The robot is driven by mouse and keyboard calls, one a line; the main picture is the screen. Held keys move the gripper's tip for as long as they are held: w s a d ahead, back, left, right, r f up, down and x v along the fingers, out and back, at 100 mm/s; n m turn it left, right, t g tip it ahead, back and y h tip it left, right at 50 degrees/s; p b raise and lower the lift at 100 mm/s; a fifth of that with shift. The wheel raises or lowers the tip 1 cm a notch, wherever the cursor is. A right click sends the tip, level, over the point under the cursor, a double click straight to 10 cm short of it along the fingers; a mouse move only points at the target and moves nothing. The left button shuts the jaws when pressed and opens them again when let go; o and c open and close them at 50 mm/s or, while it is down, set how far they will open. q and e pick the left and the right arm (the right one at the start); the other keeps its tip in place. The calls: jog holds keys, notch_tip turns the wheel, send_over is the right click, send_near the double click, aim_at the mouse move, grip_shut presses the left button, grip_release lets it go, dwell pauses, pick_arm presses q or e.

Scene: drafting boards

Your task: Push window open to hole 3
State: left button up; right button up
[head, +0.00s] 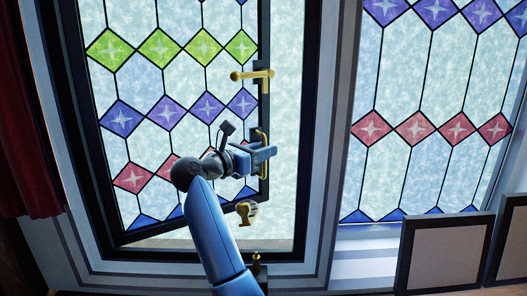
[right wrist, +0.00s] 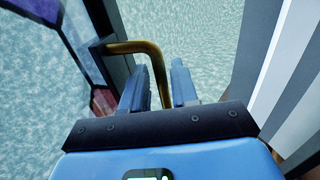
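The window sash (head: 118,210) is a dark-framed leaded pane with coloured diamonds. It stands ajar in its frame, with a gap along its right side and bottom. A brass lever (head: 252,74) is on its right stile, and a brass pull (head: 262,172) is below. My right gripper (head: 268,153) is at the pull. In the right wrist view the pull (right wrist: 140,47) bends down between the two fingers, which stand apart with slim gaps beside it. A brass fitting (head: 247,209) shows near the sill, and a pin (head: 257,264) below it. Hole numbers cannot be made out. My left gripper is out of view.
A fixed stained-glass window (head: 400,165) is to the right, beyond a pale post (head: 335,130). Two dark-framed boards (head: 445,252) stand at the lower right. A red curtain (head: 25,130) hangs at the far left.

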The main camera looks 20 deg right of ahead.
jog(key=b+v, duration=0.3)
jog(key=v, duration=0.7)
jog(key=shift+a+b, duration=0.25)
jog(key=shift+b, duration=0.15)
jog(key=shift+s, duration=0.1)
jog(key=shift+s+r, duration=0.1)
jog(key=shift+r, duration=0.05)
